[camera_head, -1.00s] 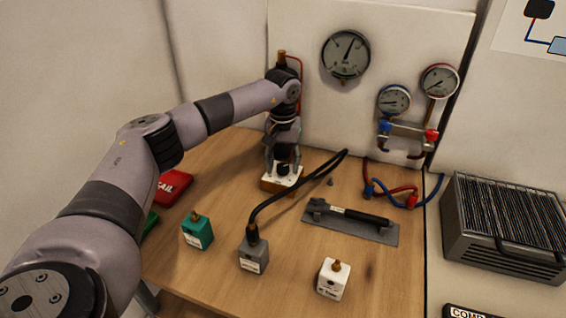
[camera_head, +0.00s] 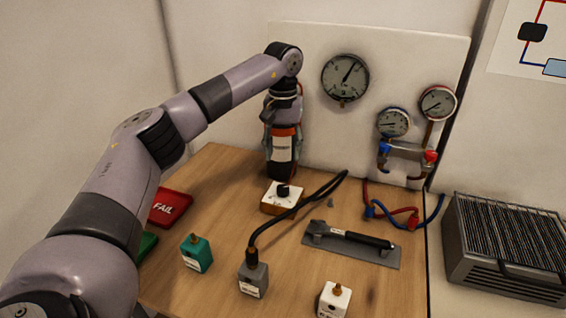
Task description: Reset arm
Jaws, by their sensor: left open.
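My left arm comes in from the left and bends down at the back of the wooden table. Below the gripper, a small box (camera_head: 272,207) with a white top and a black knob (camera_head: 283,190) stands clear of the fingers. My right gripper is not in view.
A large gauge (camera_head: 345,78) and two small gauges are on the back panel. Teal (camera_head: 196,254), grey (camera_head: 253,280) and white (camera_head: 334,301) blocks stand in front. A black cable (camera_head: 300,207) rises from the grey block. A black-handled tool (camera_head: 352,238) lies on a grey holder; a red FAIL tray (camera_head: 168,207) is left.

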